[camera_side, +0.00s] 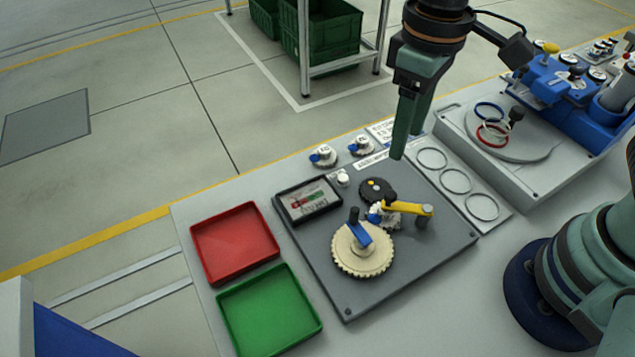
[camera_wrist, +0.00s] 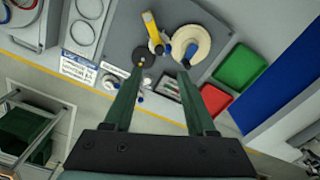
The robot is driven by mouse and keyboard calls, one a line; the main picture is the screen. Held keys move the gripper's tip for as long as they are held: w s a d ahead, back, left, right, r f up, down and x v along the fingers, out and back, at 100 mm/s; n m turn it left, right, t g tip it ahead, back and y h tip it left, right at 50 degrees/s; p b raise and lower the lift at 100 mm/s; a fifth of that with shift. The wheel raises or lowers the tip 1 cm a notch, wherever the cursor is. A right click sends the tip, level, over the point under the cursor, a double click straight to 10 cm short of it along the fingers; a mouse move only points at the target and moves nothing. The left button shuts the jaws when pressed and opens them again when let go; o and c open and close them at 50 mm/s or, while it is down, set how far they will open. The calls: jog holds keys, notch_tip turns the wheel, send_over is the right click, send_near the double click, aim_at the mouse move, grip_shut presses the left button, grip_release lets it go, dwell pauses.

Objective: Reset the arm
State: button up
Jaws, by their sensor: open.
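My gripper (camera_side: 404,140) is in the air above the back edge of the grey gear board (camera_side: 440,245) in the side view. Its two green fingers are apart and nothing is between them; they also show apart in the wrist view (camera_wrist: 160,75). On the board are a large cream gear (camera_side: 362,262) with a blue crank, a small dark gear (camera_side: 376,187) and a white gear (camera_side: 388,215) partly hidden under a yellow arm (camera_side: 412,209). A small screen (camera_side: 308,199) sits at the board's left corner.
A red tray (camera_side: 235,243) and a green tray (camera_side: 268,308) lie left of the board. A plate with ring outlines (camera_side: 482,207) lies to its right. A blue machine (camera_side: 575,95) with several rings stands on a grey base at the right.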

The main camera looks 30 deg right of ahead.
jog(key=w+d+r+m+t, duration=0.1)
jog(key=d+r+m+t, duration=0.1)
jog(key=d, duration=0.6)
jog(key=w+d+r+m+t, duration=0.1)
jog(key=d+r+m+t, duration=0.1)
jog(key=d, duration=0.6)
jog(key=shift+w+d+r+m+t, duration=0.2)
jog(key=shift+d+r+m+t, duration=0.3)
jog(key=shift+t, duration=0.3)
jog(key=shift+a, duration=0.2)
jog(key=shift+c, duration=0.3)
